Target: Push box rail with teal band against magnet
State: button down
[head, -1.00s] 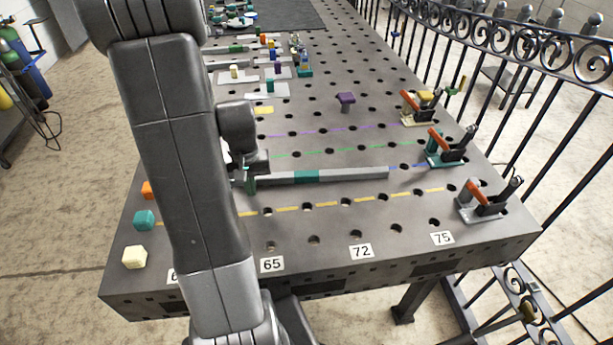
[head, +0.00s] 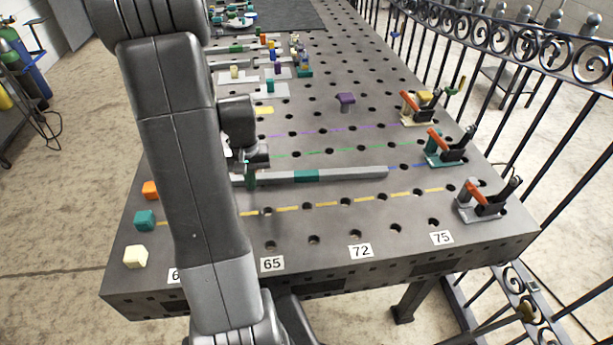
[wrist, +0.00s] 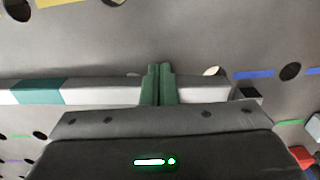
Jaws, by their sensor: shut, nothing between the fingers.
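The grey box rail (head: 350,174) lies across the perforated table, with its teal band (head: 306,176) near the middle. In the wrist view the rail (wrist: 100,92) runs left to right, with the teal band (wrist: 40,92) at left and one end at right. My gripper (head: 252,177) is by the rail's left part in the head view. Its green fingers (wrist: 159,84) are shut together, with nothing between them, and overlap the rail in the wrist view. I cannot tell whether they touch it. My arm hides the rail's left end in the head view. I cannot identify the magnet.
Orange-handled toggle clamps (head: 445,146) stand along the table's right side, one (head: 484,200) near the front corner. Orange, teal (head: 145,220) and cream blocks are at the left front. An iron fence (head: 540,110) borders the right.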

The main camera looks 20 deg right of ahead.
jog(key=shift+w, duration=0.1)
dwell(0.3)
jog(key=shift+s+a, duration=0.15)
jog(key=shift+s, duration=0.45)
jog(key=shift+s+a, duration=0.15)
jog(key=shift+s, duration=0.4)
jog(key=shift+r, duration=0.1)
notch_tip(320, 180, up, 8)
jog(key=p, duration=0.5)
jog(key=shift+p, duration=0.3)
